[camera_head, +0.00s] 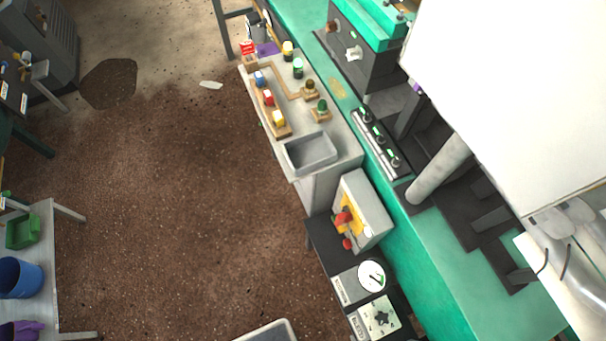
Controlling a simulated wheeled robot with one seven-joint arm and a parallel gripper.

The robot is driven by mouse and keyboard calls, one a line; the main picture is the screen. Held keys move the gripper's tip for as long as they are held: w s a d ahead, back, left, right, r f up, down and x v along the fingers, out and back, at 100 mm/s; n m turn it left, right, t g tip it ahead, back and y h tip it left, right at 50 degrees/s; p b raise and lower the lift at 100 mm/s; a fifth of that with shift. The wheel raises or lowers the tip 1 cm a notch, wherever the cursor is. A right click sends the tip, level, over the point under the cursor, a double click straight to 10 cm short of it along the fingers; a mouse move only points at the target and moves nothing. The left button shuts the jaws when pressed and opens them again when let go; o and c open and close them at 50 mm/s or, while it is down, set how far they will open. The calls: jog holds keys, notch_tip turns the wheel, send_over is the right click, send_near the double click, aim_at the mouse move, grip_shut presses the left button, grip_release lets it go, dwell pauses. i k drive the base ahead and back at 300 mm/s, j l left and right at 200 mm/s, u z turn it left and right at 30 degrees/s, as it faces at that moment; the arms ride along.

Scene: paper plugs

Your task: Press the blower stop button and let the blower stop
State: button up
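A light grey box (372,209) with a yellow front panel (358,229) stands on a dark stand beside the green machine. Red parts show on its front: a larger red-orange piece (342,219) and a small round red knob or button (347,243) below it. I cannot read any label, so I cannot tell which of them is the blower stop button. Whether the blower is running does not show.
A round white dial (371,276) and a plate with a dark star knob (380,317) sit below the box. A large white surface covers the upper right. The brown floor (180,190) is open.

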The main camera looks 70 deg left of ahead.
aim_at(347, 244)
jog(key=u, duration=1.05)
jog(key=k+l+z, duration=0.1)
jog(key=z, duration=0.3)
jog(key=l+z, duration=0.35)
jog(key=k+l+z, duration=0.1)
jog(key=z, duration=0.3)
jog(key=l+u, duration=0.5)
jog(key=u, duration=0.25)
jog(key=k+l+u, duration=0.1)
jog(key=u, duration=0.3)
jog(key=k+l+u, duration=0.1)
jog(key=u, duration=0.3)
jog(key=l, duration=0.1)
